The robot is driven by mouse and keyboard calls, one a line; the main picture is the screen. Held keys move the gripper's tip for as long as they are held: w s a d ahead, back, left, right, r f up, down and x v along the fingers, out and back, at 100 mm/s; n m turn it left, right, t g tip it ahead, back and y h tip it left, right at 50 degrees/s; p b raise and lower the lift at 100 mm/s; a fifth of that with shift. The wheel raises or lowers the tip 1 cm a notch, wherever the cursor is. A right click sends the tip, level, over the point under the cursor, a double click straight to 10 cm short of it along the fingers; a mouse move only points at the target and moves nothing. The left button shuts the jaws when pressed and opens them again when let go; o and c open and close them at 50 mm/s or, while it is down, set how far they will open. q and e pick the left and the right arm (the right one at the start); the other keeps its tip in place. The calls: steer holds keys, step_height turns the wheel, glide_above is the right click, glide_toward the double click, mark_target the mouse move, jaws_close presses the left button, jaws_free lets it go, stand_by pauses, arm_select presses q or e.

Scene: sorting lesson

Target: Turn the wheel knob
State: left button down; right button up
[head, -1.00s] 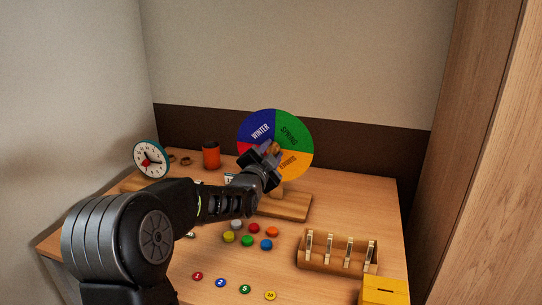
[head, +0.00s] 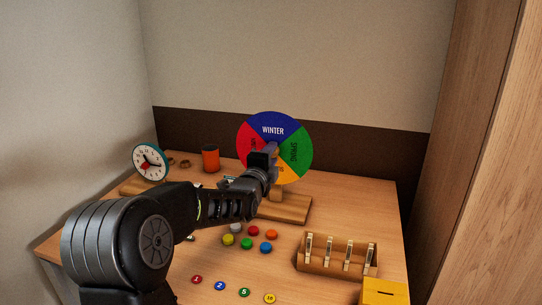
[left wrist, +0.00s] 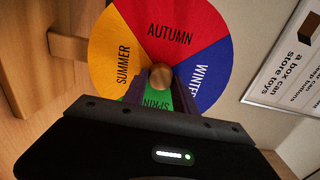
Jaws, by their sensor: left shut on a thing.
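The season wheel (head: 273,127) stands upright on a wooden base (head: 288,208) at the back of the table. Its blue WINTER part is at the top, green SPRING at the right, orange at the bottom and red at the left. My left gripper (head: 269,151) is in front of the wheel's middle and hides most of the knob. In the left wrist view, the round wooden knob (left wrist: 160,76) sits at the centre of the wheel (left wrist: 165,33), with my left gripper (left wrist: 158,82) shut on it. My right gripper is not in view.
A clock (head: 150,161) and an orange cup (head: 210,158) stand at the back left. Several coloured buttons lie in front of the wheel, with numbered discs nearer. A wooden rack (head: 337,267) with pegs and a yellow box (head: 384,292) are at the front right.

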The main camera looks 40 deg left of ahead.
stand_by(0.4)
arm_select(q)
steer(key=c, duration=1)
jaws_free()
steer(key=shift+v, duration=3.85)
